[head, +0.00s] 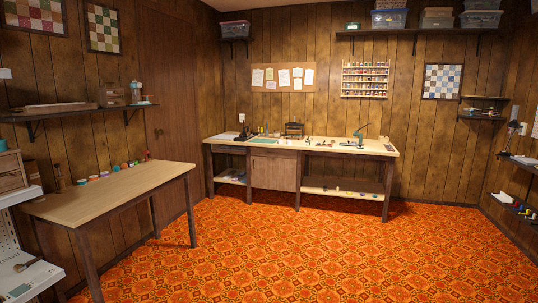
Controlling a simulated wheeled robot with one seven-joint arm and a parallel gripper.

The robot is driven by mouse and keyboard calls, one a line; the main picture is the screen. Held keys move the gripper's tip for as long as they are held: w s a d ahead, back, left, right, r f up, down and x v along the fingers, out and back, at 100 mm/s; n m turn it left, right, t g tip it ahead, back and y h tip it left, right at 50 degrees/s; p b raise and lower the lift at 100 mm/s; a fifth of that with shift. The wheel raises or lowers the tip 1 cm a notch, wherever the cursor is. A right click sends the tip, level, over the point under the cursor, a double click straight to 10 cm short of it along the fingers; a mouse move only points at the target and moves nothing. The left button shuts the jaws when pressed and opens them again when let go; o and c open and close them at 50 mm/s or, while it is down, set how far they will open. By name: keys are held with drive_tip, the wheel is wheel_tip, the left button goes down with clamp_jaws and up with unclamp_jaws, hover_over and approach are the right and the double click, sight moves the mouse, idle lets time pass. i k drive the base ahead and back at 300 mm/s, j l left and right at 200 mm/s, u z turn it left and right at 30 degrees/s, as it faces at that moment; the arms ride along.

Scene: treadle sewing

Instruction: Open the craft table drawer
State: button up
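A long wooden craft table (345,149) stands against the back wall, with small tools and items on its top. Below its top, in the left half, is a wooden cabinet front (272,172). A narrow greyish front (228,150) sits under the top at the left end and looks like a drawer face, flush with the table. From this distance I cannot make out a handle or any gap. My gripper is not in view, and the table is across the room.
Open patterned orange carpet (300,240) lies between me and the craft table. A second table (120,185) with small jars stands along the left wall. White shelves (30,278) are close at the lower left. Wall shelves (515,162) are at the right edge.

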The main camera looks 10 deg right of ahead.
sight(277, 152)
drive_tip(key=i+z, duration=0.1)
drive_tip(key=i, duration=5.5)
drive_tip(key=i+j+z, duration=0.15)
drive_tip(key=i, duration=0.6)
drive_tip(key=i+j, duration=0.15)
drive_tip(key=i, duration=0.6)
